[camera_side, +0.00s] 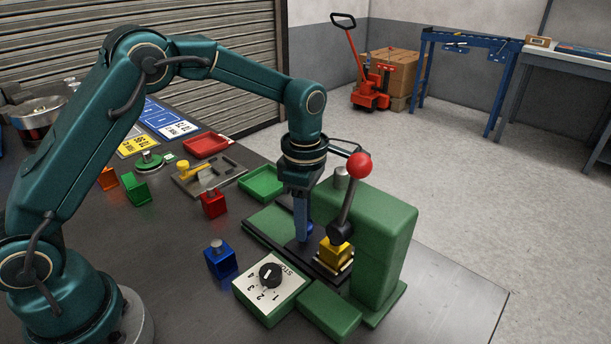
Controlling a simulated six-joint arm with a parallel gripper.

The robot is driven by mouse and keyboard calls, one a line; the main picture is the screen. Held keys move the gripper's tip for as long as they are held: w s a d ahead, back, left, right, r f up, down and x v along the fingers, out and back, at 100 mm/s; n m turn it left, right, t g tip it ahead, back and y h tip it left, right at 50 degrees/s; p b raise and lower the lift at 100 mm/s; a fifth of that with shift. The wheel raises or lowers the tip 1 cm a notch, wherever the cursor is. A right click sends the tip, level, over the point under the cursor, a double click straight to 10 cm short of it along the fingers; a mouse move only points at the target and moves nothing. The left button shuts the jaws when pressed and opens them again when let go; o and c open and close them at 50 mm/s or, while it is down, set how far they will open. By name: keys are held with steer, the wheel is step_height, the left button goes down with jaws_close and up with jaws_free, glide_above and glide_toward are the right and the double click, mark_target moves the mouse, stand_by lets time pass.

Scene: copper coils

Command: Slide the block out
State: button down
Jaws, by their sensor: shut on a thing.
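A yellow block (336,252) with a grey top piece sits on a pale base on the black plate (325,272) of the green press (378,235). My gripper (302,238) points straight down over the black plate, left of the yellow block and apart from it. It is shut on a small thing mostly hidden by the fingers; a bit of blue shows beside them. I cannot tell its shape. The press's lever (347,205) with a red ball (358,165) stands up, its dark lower end just above the yellow block.
A dial box (288,297) stands in front of the press. A blue block (221,262), a red block (213,206), a green block (136,190) and an orange block (108,180) stand on the table. A green tray (262,183) and a red tray (206,144) lie behind.

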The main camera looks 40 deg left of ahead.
stand_by(0.6)
steer(key=a, duration=1.2)
steer(key=shift+a, duration=0.35)
steer(key=c, duration=0.6)
jaws_free()
steer(key=shift+d, duration=0.1)
step_height(320, 180, up, 5)
steer(key=shift+r, duration=0.1)
